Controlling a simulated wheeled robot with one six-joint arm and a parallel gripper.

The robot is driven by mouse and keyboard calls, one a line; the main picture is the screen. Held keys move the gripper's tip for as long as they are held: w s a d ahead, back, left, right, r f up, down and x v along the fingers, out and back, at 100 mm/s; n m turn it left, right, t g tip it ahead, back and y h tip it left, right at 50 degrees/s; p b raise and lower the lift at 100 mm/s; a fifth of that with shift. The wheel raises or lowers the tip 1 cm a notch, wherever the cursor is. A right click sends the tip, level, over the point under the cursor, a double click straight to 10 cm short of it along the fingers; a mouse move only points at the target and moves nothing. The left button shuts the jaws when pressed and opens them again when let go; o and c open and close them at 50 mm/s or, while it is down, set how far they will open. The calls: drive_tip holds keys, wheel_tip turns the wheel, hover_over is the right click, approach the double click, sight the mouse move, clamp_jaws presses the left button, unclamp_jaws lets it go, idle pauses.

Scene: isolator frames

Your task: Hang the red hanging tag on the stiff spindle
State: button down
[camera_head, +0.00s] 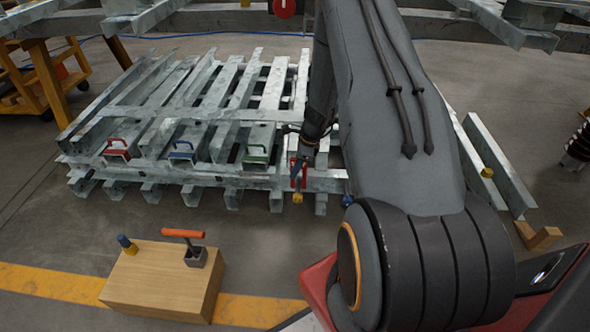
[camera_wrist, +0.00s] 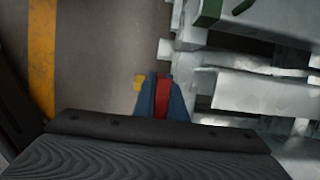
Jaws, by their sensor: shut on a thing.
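My gripper (camera_wrist: 162,100) is shut on a red piece (camera_wrist: 163,92), which shows between its blue fingers in the wrist view. The red piece also shows in the head view (camera_head: 299,174), at the front edge of the galvanised frames; its shape is mostly hidden, and I cannot tell for sure that it is the tag. A small yellow piece (camera_head: 297,197) is just below it; I cannot tell if they touch. A round red disc (camera_head: 285,8) with a white mark is at the top edge. I cannot tell which part is the stiff spindle.
The grey block (camera_head: 196,257) and a blue-yellow peg (camera_head: 127,245) are on a wooden box (camera_head: 160,283) at front left. Floor between box and frames is clear.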

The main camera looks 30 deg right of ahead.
wheel_tip(320, 180, down, 6)
drive_tip(key=b, duration=0.3)
idle(2.4)
drive_tip(key=c, duration=1.7)
unclamp_jaws()
drive_tip(key=shift+f, duration=0.15)
drive_tip(key=shift+p+v, duration=1.2)
drive_tip(key=shift+v, duration=2.7)
